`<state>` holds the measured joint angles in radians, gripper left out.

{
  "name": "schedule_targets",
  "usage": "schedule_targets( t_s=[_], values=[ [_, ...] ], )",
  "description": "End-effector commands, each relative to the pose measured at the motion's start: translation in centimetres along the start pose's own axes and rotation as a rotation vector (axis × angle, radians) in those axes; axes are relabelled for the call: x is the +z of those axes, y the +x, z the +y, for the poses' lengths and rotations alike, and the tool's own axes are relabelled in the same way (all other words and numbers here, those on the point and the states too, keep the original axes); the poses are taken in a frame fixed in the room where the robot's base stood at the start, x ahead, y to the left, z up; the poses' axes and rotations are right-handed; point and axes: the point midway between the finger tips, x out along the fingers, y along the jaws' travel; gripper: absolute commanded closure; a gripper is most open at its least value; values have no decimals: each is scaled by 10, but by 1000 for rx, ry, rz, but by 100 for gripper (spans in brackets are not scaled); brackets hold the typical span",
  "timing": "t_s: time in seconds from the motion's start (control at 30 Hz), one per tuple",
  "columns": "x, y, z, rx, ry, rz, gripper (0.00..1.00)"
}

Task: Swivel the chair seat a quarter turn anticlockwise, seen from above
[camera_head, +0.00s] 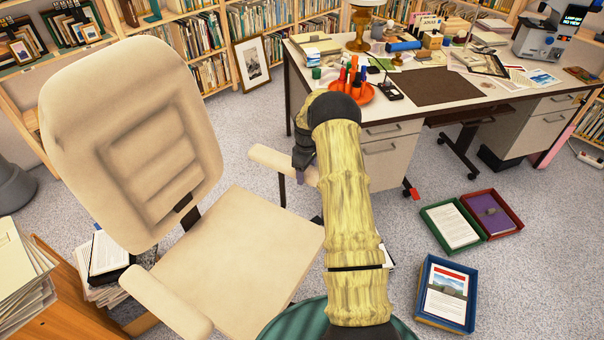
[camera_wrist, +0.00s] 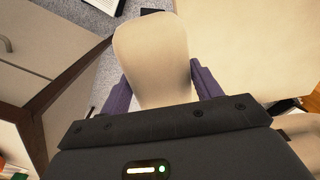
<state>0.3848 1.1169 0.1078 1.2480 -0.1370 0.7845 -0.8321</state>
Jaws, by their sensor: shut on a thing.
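The beige office chair has a square seat (camera_head: 235,260), and its tall padded backrest (camera_head: 135,140) is at the left in the head view. Its near armrest (camera_head: 167,302) is at the lower left; its far armrest (camera_head: 268,158) is beside the desk. My gripper (camera_head: 302,170) is at the right end of the far armrest, partly hidden by my arm. In the wrist view, its purple fingers (camera_wrist: 161,74) are on both sides of the beige armrest (camera_wrist: 150,45), shut on it. The chair's base is mostly hidden.
The desk (camera_head: 410,90) with many items stands just beyond the armrest. Open boxes, one green (camera_head: 450,226) and one blue (camera_head: 445,293), lie on the floor at right. Paper stacks (camera_head: 20,270) on a wooden unit are at left. Carpet (camera_head: 400,220) is clear between desk and boxes.

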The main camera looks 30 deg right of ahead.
Motion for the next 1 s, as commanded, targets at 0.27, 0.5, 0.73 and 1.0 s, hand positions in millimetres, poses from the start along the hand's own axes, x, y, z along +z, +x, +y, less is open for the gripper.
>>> schedule_targets(
  t_s=[0.27, 0.5, 0.73, 1.0],
  values=[
    [2, -1, 5, 8, 5, 3, 77],
    [2, -1, 5, 6, 4, 3, 15],
    [2, 0, 4, 3, 3, 1, 15],
    [3, -17, 5, 3, 5, 2, 15]
  ],
)
